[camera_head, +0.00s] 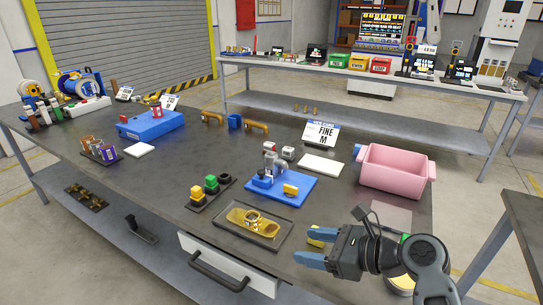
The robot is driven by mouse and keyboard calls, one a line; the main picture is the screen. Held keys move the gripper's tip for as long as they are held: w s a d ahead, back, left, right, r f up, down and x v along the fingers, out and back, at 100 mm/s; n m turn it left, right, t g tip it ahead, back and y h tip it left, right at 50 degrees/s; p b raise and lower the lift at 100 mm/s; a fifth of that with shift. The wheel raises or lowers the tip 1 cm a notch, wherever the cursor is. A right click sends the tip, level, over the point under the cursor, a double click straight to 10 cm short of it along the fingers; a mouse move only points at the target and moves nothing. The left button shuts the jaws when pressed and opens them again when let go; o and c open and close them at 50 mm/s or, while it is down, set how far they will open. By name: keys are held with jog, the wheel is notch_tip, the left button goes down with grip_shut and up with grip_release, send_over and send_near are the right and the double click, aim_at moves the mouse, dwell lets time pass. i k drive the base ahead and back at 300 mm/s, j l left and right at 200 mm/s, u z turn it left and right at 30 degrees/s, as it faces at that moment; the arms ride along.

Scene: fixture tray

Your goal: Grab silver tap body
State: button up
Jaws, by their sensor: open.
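My gripper (303,247) is at the lower right, with blue fingers spread apart and pointing left. Nothing shows between its fingers. A shallow dark tray (222,236) lies left of it, near the front edge of the table. In the tray is a yellow-gold piece with a small ring-like shiny metal part (252,218) standing on it. This part may be the silver tap body, but it is too small to be sure. A greyish upright part (270,161) also stands on the blue fixture plate (290,199) behind. The gripper is apart from both.
A yellow piece (315,238) lies by the upper finger. A pink bin (395,171) stands right, behind my arm. Green and yellow blocks (204,187) sit left of the blue plate. A white drawer front with a dark handle (219,275) is below the table edge.

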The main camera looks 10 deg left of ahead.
aim_at(272, 161)
jog(key=i+j, duration=0.2)
jog(key=i, duration=0.35)
jog(key=i+j, duration=0.15)
jog(key=i, duration=0.4)
